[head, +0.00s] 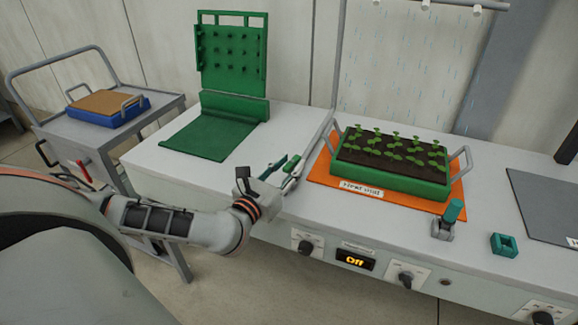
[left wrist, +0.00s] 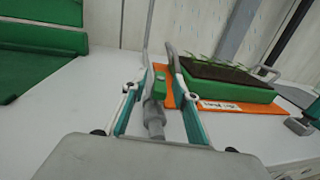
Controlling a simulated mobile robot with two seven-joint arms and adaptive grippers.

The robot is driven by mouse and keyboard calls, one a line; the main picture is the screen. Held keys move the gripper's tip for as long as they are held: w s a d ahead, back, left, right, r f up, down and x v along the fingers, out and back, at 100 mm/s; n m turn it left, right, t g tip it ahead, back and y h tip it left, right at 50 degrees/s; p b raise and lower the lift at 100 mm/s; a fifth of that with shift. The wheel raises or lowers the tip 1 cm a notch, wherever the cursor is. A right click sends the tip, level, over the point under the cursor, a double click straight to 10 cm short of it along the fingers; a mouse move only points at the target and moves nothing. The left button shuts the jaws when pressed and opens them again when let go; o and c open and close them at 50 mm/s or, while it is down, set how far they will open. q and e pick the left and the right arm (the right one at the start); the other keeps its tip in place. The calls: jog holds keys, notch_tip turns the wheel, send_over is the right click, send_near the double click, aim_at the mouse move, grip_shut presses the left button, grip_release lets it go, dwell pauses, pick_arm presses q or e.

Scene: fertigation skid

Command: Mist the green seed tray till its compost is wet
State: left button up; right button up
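The green seed tray (head: 390,180) stands on an orange mat (head: 318,172), with rows of seedlings in dark brown compost (head: 366,157). Fine blue streaks of mist (head: 400,75) fall from nozzles (head: 425,3) above and behind it. My left gripper (head: 288,166) is just left of the tray, over the bench. In the left wrist view its fingers (left wrist: 160,100) are apart, with a grey and green valve-like part (left wrist: 155,110) between them; I cannot tell whether they touch it. The tray (left wrist: 228,80) and its near grey handle show beyond. My right gripper is out of view.
A grey fitting with a green lever (head: 447,220) and a green block (head: 504,244) stand right of the tray. A green pegboard stand (head: 232,55) is at left, beside a trolley (head: 75,130) with a blue tray.

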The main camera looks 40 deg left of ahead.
pick_arm(q)
grip_shut()
